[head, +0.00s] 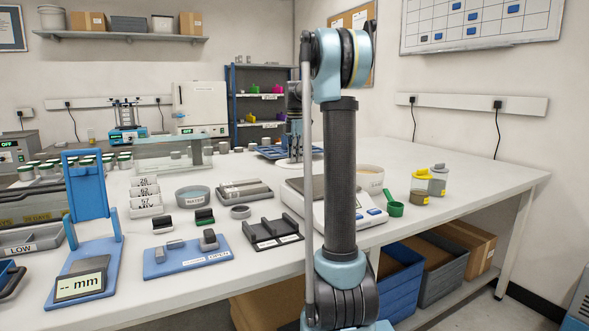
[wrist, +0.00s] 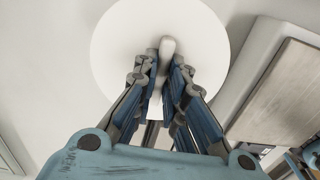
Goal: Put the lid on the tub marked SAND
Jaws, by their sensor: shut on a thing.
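My gripper (wrist: 165,75) is shut on the upright knob of a round white lid (wrist: 115,40) in the wrist view. The lid shows as a pale disc between and beyond the fingers, and its underside is hidden. In the head view my gripper (head: 294,145) is small, at the back of the bench, left of my dark arm link. A cream round tub (head: 371,177) stands right of that link, partly hidden by it. Its label is too small to read for certain. The gripper is apart from this tub, which does not show in the wrist view.
A blue tray (head: 272,152) lies near the gripper. Blocks, a grey dish (head: 193,196) and stands crowd the left. The bench's right end is clear.

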